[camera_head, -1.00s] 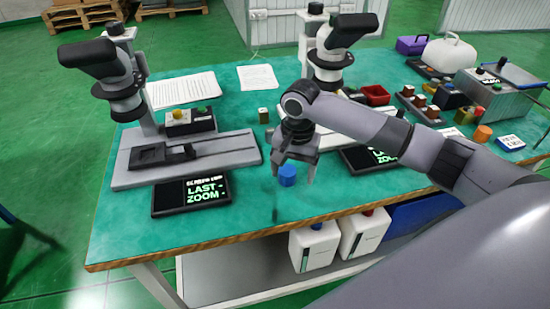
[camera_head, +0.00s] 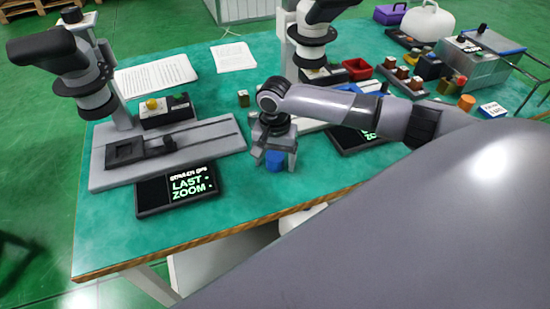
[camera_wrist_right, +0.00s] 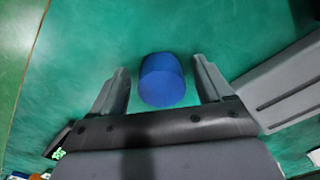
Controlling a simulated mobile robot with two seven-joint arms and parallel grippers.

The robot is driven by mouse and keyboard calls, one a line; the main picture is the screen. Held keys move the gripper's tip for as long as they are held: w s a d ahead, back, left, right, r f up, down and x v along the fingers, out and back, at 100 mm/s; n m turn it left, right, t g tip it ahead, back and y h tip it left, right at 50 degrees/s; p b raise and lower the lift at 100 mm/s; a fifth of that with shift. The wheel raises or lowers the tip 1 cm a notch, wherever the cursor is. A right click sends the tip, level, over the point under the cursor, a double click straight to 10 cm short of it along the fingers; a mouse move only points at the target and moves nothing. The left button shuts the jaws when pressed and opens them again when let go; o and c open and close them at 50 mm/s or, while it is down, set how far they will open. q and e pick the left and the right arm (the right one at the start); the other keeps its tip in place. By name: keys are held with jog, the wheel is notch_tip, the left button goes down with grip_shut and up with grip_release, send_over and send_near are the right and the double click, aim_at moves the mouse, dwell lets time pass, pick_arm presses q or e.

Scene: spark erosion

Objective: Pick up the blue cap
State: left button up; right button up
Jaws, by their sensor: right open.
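The blue cap (camera_head: 275,160) rests on the green table mat. In the head view it shows between the fingers of my right gripper (camera_head: 274,163), which points down over it. In the right wrist view the blue cap (camera_wrist_right: 163,80) sits between the two open fingers of the right gripper (camera_wrist_right: 163,86), with a gap on each side, the right one looking slightly wider. The fingers do not touch it. My left gripper is not in either view.
A microscope with a grey base (camera_head: 180,155) stands left of the gripper, with a black display (camera_head: 177,188) in front of it. Another display (camera_head: 355,138) lies to the right. A red bin (camera_head: 357,69) and a control box (camera_head: 480,62) stand farther right. The front mat is clear.

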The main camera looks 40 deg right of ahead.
jog(key=c, duration=1.1)
jog(key=shift+o, duration=0.2)
jog(key=shift+r, duration=0.15)
